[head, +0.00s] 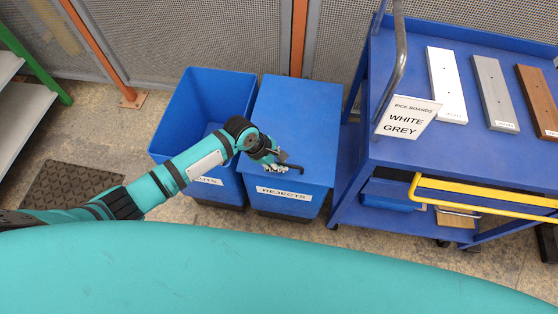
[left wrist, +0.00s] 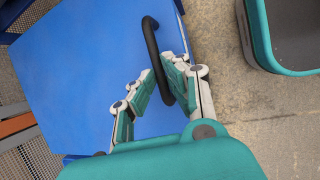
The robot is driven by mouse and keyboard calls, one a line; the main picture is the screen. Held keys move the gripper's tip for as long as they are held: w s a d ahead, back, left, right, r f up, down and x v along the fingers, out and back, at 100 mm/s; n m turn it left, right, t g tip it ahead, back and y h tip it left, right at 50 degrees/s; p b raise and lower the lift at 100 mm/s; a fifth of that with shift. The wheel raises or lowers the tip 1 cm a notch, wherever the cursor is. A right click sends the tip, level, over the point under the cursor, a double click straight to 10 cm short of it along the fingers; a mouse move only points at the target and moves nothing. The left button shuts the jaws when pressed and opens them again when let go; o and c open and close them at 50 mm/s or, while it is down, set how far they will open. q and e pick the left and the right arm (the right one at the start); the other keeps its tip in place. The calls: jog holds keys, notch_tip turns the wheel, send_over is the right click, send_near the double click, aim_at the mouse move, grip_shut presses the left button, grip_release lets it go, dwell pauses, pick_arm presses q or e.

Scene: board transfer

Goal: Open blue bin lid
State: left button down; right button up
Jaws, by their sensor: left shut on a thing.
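The blue bin labelled "REJECTS" (head: 284,194) stands on the floor against the mesh fence. Its flat blue lid (head: 297,110) lies closed on top and also fills much of the left wrist view (left wrist: 85,60). A black bar handle (head: 297,166) is at the lid's front edge; the left wrist view shows it as a curved bar (left wrist: 151,42). My left gripper (head: 278,162) is at this handle, with its fingers (left wrist: 160,72) shut on it. The fingers partly cover the handle. My right gripper is out of view.
An open blue bin (head: 184,100) stands directly left, its label partly behind my arm. A blue cart (head: 385,148) on the right holds white, grey and brown boards, a "WHITE GREY" sign (head: 407,118) and a yellow rail (head: 480,190). A dark mat (head: 70,184) lies on the floor.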

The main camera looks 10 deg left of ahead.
pick_arm(q)
jog(key=w+r+g+p, duration=0.2)
jog(key=w+r+p, duration=0.3)
jog(key=r+p, duration=0.3)
jog(key=w+r+g+p, duration=0.2)
jog(key=w+r+p, duration=0.4)
jog(key=r, duration=0.8)
jog(key=p, duration=0.2)
jog(key=shift+r+n+p, duration=0.35)
jog(key=shift+n+p, duration=0.05)
jog(key=c, duration=1.5)
grip_release()
jog(key=shift+w+f, duration=0.15)
jog(key=shift+o, duration=0.6)
jog(key=shift+w+f, duration=0.1)
jog(key=shift+w, duration=0.05)
